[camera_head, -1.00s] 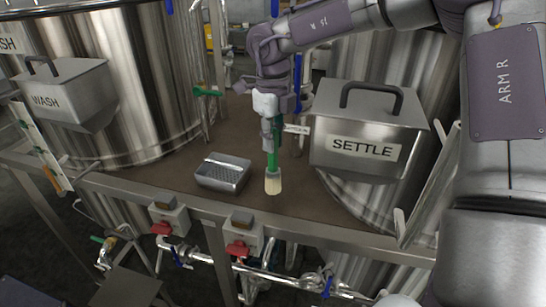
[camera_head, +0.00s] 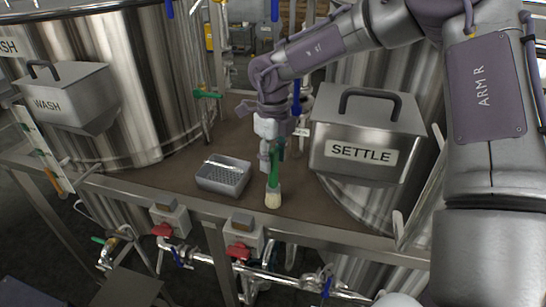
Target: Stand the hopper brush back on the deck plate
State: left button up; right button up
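The hopper brush (camera_head: 273,183) has a green handle and pale bristles. It is close to upright, bristles down, near the front edge of the brown deck plate (camera_head: 190,180). The bristles appear to be at the plate's surface; I cannot tell if they touch. My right gripper (camera_head: 269,150) reaches down from above and appears shut on the brush's handle. One pale finger shows just left of the handle; the other is largely hidden. My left gripper is not in view.
A metal perforated tray (camera_head: 222,187) sits left of the brush. The SETTLE hopper (camera_head: 367,130) stands close on the right, the WASH hopper (camera_head: 67,95) at far left. Valves and pipes (camera_head: 240,238) run below the front rail. Some bare deck lies between tray and brush.

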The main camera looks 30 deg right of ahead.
jog(key=shift+r, duration=0.3)
notch_tip(320, 180, up, 11)
jog(key=shift+f+b, duration=0.15)
jog(key=shift+b, duration=0.95)
jog(key=shift+r, duration=0.5)
